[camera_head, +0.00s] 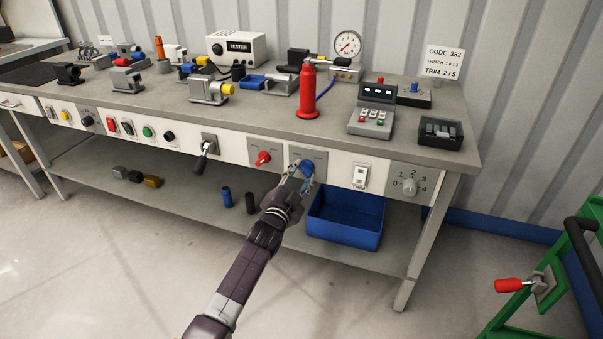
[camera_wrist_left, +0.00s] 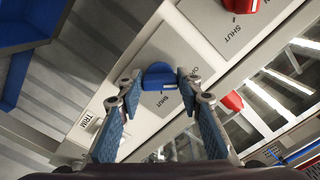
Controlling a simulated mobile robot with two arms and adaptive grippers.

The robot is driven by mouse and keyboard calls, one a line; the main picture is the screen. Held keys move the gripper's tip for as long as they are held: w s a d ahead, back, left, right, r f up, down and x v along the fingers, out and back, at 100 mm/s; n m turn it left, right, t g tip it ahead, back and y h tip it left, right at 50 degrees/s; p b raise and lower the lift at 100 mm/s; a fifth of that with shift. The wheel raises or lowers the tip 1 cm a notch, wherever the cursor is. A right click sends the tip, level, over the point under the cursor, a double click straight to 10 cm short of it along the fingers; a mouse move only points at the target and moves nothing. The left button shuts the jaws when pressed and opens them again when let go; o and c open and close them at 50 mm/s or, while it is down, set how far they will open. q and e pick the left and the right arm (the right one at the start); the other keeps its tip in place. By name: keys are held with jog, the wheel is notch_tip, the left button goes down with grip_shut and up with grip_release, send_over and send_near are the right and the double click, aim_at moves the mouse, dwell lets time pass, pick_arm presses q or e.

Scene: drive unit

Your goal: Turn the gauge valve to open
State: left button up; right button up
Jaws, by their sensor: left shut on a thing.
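A blue valve knob (camera_head: 307,168) sits on a grey plate on the bench's front panel. In the left wrist view the blue knob (camera_wrist_left: 158,75) lies between my fingertips, with the word SHUT printed on the plate beside it; another label is partly hidden by a finger. My left gripper (camera_head: 299,176) is at the knob, shut on it, and it also shows in the left wrist view (camera_wrist_left: 159,83). A red valve knob (camera_head: 263,158) is on the plate to the left. A round dial gauge (camera_head: 347,45) stands on the bench top. My right gripper is out of view.
A white TRIM switch (camera_head: 360,176) and a numbered rotary dial (camera_head: 409,187) are to the right on the panel. A black lever (camera_head: 203,156) sticks out further left. A blue bin (camera_head: 346,220) sits on the lower shelf. A green cart (camera_head: 545,290) stands at the right.

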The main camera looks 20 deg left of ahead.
pick_arm(q)
jog(key=shift+f, duration=0.15)
dwell(0.3)
jog(key=o, duration=1.2)
jog(key=shift+c, duration=0.2)
jog(key=shift+s, duration=0.1)
jog(key=s, duration=1.1)
jog(key=shift+s+a, duration=0.25)
jog(key=shift+s, duration=0.15)
